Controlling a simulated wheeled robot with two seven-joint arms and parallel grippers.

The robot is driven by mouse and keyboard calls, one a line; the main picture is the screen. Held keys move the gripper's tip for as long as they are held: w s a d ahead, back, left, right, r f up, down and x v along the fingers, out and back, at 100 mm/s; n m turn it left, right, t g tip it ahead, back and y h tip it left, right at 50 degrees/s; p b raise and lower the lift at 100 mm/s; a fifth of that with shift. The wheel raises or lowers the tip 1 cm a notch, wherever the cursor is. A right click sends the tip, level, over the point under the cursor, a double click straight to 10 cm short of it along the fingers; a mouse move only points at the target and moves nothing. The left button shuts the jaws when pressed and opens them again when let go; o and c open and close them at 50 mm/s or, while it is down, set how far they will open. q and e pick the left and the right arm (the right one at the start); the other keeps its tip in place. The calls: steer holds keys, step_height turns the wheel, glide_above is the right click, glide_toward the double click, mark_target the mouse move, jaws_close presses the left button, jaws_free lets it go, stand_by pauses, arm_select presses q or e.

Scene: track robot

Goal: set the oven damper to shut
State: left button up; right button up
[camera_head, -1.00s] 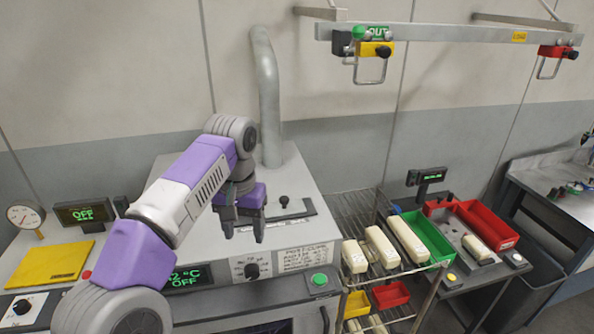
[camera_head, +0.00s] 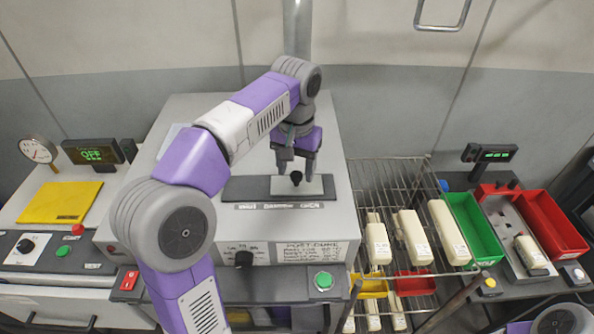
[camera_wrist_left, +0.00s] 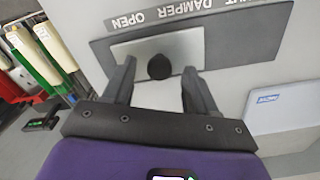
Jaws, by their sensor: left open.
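The oven damper is a dark plate (camera_head: 247,188) on top of the oven (camera_head: 345,215), with a lighter slider plate (camera_head: 316,186) and a black knob (camera_head: 296,178). The label along its front edge reads shut at left and open at right; the knob is right of the plate's middle, toward the open end. My left gripper (camera_head: 297,168) is open just above the knob. In the left wrist view the knob (camera_wrist_left: 159,67) shows between the two parted fingers (camera_wrist_left: 158,72), with visible gaps on both sides. My right gripper is out of view.
A grey flue pipe (camera_head: 297,30) rises behind the oven. A wire rack (camera_head: 395,180) with pale blocks stands to the right, beside a green bin (camera_head: 473,228) and red bins. A yellow folder (camera_head: 60,202) lies at left. A blue-labelled pale box (camera_wrist_left: 280,112) sits near the damper in the wrist view.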

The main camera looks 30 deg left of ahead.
arm_select(q)
steer(key=shift+f, duration=0.55)
steer(key=shift+c, duration=0.3)
jaws_close()
